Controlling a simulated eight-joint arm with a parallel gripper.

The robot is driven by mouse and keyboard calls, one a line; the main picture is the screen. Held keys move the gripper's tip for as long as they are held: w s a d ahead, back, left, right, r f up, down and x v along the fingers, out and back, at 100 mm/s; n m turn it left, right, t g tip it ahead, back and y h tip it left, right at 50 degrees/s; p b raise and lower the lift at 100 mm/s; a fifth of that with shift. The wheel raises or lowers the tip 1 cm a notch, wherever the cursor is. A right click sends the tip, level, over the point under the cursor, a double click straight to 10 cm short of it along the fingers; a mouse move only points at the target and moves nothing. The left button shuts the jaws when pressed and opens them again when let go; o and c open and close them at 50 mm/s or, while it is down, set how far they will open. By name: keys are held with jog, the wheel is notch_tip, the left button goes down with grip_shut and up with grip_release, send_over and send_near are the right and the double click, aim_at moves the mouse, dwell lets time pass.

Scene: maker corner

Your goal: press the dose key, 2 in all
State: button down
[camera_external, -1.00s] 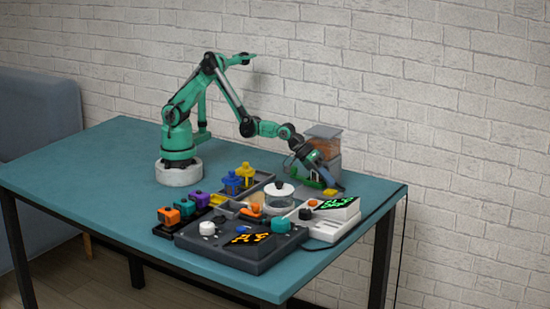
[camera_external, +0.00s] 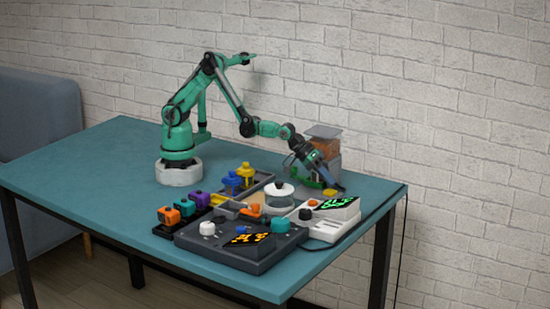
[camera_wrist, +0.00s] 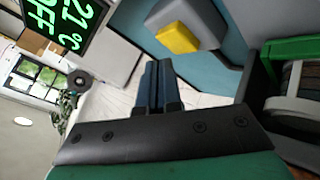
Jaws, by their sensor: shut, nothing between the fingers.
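The yellow key (camera_external: 330,192), which I take to be the dose key, sits at the foot of the dispenser (camera_external: 326,147), a grey unit with a clear hopper of orange-brown contents. In the wrist view the yellow key (camera_wrist: 177,39) is on a grey block, up and right of my fingertips. My gripper (camera_external: 339,187) is shut and empty, tilted down, with its tips close to the key. The shut fingers also show in the wrist view (camera_wrist: 158,66). They look apart from the key there; the height between them is unclear.
A white device with a green-lit display (camera_external: 336,202) stands in front; its display reads 21 °C OFF in the wrist view (camera_wrist: 67,30). A lidded glass pot (camera_external: 279,193), a dark panel with knobs (camera_external: 225,252) and coloured blocks (camera_external: 185,208) crowd the left.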

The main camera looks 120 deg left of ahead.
aim_at(327, 191)
jog(key=shift+f, duration=0.15)
dwell(0.7)
jog(key=shift+f, duration=0.3)
jog(key=shift+f, duration=0.45)
dwell(0.7)
jog(key=shift+r, duration=0.9)
jog(key=shift+r, duration=0.1)
jog(key=shift+r, duration=2.4)
dwell(0.6)
